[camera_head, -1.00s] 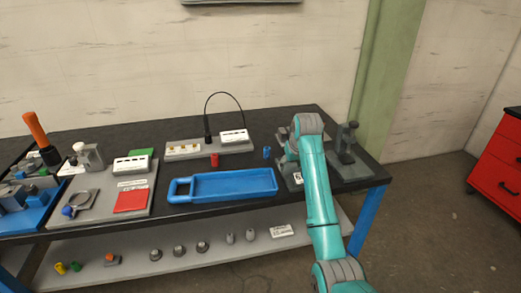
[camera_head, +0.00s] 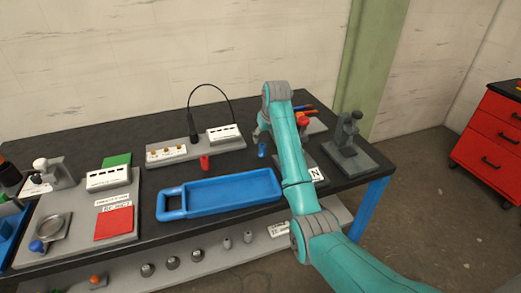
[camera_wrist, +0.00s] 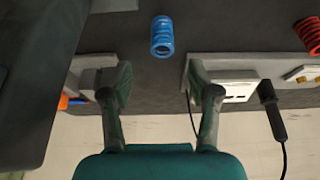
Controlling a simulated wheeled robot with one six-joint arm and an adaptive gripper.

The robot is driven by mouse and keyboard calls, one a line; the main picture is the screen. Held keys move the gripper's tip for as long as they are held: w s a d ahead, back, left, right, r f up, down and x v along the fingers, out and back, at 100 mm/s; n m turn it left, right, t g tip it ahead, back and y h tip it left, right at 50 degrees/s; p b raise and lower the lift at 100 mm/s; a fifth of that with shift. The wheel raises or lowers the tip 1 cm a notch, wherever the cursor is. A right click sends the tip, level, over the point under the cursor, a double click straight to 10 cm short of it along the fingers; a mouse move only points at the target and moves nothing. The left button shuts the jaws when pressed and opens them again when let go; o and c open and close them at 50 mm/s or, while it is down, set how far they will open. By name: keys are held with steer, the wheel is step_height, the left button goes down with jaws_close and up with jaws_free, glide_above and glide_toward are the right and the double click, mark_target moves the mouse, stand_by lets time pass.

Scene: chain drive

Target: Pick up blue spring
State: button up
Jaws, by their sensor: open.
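The blue spring (camera_head: 262,150) stands on the black tabletop behind the right part of the blue tray (camera_head: 232,192). In the wrist view the blue spring (camera_wrist: 162,36) is at the top centre, on the dark surface. My gripper (camera_wrist: 158,88) is open and empty, its two fingers spread wide. The spring lies beyond the fingertips in the picture, roughly in line with the gap and apart from both fingers. In the head view my gripper (camera_head: 258,135) is partly hidden by my arm, just behind the spring.
A dark clamp stand (camera_head: 350,150) is on the right. Red and blue handled tools (camera_head: 303,115) lie behind my arm.

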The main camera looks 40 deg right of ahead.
mark_target(262, 146)
steer(key=shift+a+x, duration=0.2)
steer(key=shift+x, duration=3.45)
steer(key=shift+s, duration=0.1)
jaws_close()
